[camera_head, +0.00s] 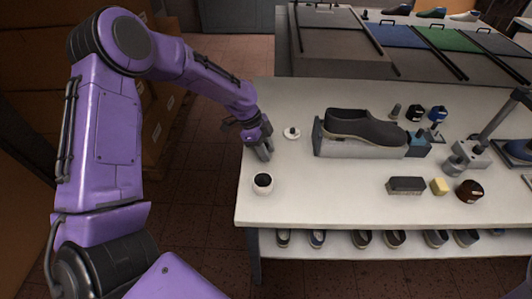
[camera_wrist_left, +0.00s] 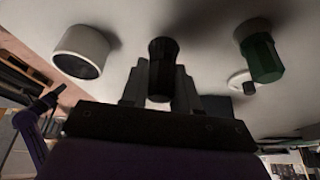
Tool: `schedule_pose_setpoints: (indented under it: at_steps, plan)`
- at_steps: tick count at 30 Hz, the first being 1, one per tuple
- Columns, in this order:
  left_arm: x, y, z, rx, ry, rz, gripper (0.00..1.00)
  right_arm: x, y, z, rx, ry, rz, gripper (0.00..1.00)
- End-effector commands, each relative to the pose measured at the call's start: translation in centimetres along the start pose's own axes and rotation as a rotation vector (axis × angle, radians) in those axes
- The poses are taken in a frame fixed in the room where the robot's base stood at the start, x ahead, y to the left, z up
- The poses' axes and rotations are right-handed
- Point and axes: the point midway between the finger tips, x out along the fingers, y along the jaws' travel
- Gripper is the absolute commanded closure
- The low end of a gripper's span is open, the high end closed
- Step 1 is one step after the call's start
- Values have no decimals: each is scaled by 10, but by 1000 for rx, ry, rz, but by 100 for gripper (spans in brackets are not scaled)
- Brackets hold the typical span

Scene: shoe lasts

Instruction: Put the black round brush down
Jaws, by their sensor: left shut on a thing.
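My left gripper (camera_head: 264,155) is at the left end of the white workbench (camera_head: 330,205), low over its top. In the left wrist view its fingers (camera_wrist_left: 160,90) are shut on a black round thing (camera_wrist_left: 162,66), which I take to be the black round brush. It stands between the two fingers. My right gripper is not in view.
A green-capped bottle (camera_wrist_left: 262,58) shows in the wrist view. A dark shoe (camera_head: 365,128) is on a grey stand. The bench's front middle is clear.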

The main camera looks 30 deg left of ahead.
Motion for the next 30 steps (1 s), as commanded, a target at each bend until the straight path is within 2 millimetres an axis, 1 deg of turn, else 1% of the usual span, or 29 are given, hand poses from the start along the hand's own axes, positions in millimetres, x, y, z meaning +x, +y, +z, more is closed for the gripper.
schedule_pose_setpoints:
  at_steps: [1,3,6,10,11,12,13,21,24,26,28,30]
  plan:
    - [6,3,2,-3,-2,8,100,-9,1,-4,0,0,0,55]
    - [12,3,4,-2,0,6,100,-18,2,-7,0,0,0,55]
    - [19,2,7,0,0,4,100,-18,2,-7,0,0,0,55]
    - [20,2,8,1,-1,3,100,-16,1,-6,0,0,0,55]
    - [20,3,8,1,-1,3,67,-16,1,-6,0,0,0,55]
    - [20,3,8,1,-1,4,54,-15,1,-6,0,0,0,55]
    - [20,3,8,1,-1,4,44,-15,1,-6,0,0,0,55]
    - [21,3,8,1,0,3,44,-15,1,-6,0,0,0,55]
    - [28,3,11,0,-1,3,44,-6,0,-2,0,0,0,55]
    - [14,1,9,2,2,-2,44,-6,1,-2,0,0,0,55]
    - [-2,1,8,3,2,-4,44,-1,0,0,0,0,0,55]
    - [-17,2,3,4,2,-4,44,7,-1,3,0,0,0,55]
